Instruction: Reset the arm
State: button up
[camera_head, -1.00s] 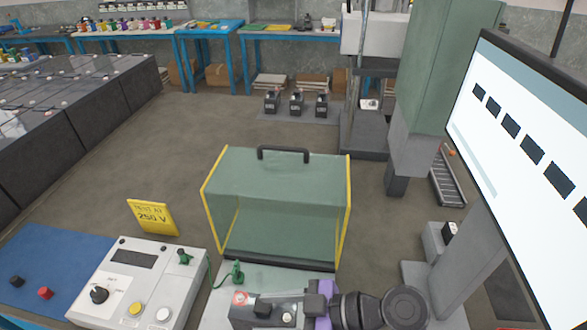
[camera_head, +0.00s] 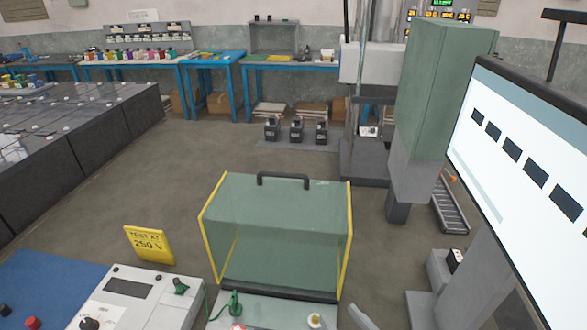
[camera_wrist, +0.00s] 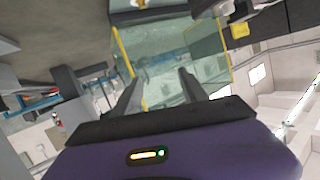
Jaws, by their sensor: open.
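My gripper (camera_wrist: 157,95) shows in the wrist view with its two dark fingers apart and nothing between them. Its purple body fills the bottom of that view. The wrist view is tilted, and the clear box with yellow edges (camera_wrist: 168,62) lies beyond the fingers. In the head view my gripper is not seen; only a grey piece that may be part of my arm shows at the bottom edge. The green-tinted box (camera_head: 282,235) with a black handle stands closed-looking on the bench in the head view.
A control panel (camera_head: 128,290) with a yellow 250 V sign (camera_head: 149,245) stands at the lower left beside a blue mat (camera_head: 45,285). A large monitor (camera_head: 520,150) stands at the right. Dark battery rows (camera_head: 80,150) run along the left. Open floor lies behind the box.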

jog(key=s+d+m+h+b, duration=0.1)
jog(key=s+d+h+b, duration=0.2)
jog(key=s, duration=1.2)
jog(key=s+d+m+t+h+b, duration=0.1)
jog(key=s+d, duration=0.6)
jog(key=s, duration=0.8)
jog(key=shift+f+m+h+b, duration=0.45)
jog(key=shift+m+h+b, duration=0.15)
jog(key=shift+h+b, duration=0.45)
